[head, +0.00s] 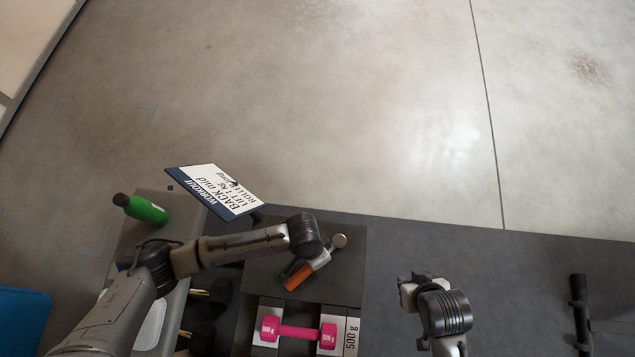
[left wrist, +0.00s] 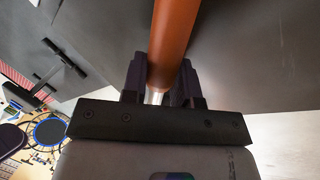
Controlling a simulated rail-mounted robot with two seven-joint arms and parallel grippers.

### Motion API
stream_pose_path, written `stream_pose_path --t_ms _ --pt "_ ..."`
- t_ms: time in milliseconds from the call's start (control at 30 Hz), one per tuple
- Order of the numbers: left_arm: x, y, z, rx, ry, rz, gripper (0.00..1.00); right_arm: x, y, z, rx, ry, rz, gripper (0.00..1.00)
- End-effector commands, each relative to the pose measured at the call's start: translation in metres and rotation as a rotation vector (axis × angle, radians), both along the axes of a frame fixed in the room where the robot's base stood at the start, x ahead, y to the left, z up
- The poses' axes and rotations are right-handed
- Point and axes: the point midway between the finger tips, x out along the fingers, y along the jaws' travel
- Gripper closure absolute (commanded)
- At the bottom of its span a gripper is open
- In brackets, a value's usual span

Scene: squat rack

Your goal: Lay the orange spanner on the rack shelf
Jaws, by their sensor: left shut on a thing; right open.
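The orange spanner shows in the head view with its orange handle (head: 297,278) towards the lower left and a round pale end at the upper right. My left gripper (head: 318,262) is shut on it between these ends and covers its middle. In the left wrist view the orange shaft (left wrist: 175,40) runs up from between the shut fingers (left wrist: 163,88). The spanner is over a dark grey shelf surface (head: 350,275); I cannot tell whether it touches it. My right gripper (head: 408,290) is open and empty, to the right of that surface.
A pink dumbbell (head: 300,333) lies at the front beside a "500 g" label (head: 351,337). A workout sign (head: 220,190) stands behind my left arm. A green bottle (head: 146,210) lies on a grey surface at left. A black bar (head: 579,305) is at far right.

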Motion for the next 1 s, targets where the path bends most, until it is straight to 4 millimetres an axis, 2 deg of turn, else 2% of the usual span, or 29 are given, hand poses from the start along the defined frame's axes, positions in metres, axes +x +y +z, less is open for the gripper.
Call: stream_pose_path --t_ms 200,233,533,1000 --pt "0.0002 -0.0004 -0.0003 -0.001 -0.001 0.0 1.0 0.0 -0.0001 0.0001 0.0 0.0 0.0 0.57" --pt "0.0002 -0.0004 -0.0003 -0.001 -0.001 0.0 0.71 0.0 -0.0001 0.0001 0.0 0.0 0.0 0.57" --pt "0.0002 -0.0003 -0.0004 -0.001 -0.001 0.0 0.43 0.0 0.0014 0.0001 0.005 0.0 -0.004 0.57" --pt "0.0001 0.0001 0.0 0.0 0.0 0.0 0.43 0.0 0.0029 0.001 0.009 0.0 -0.006 0.57"
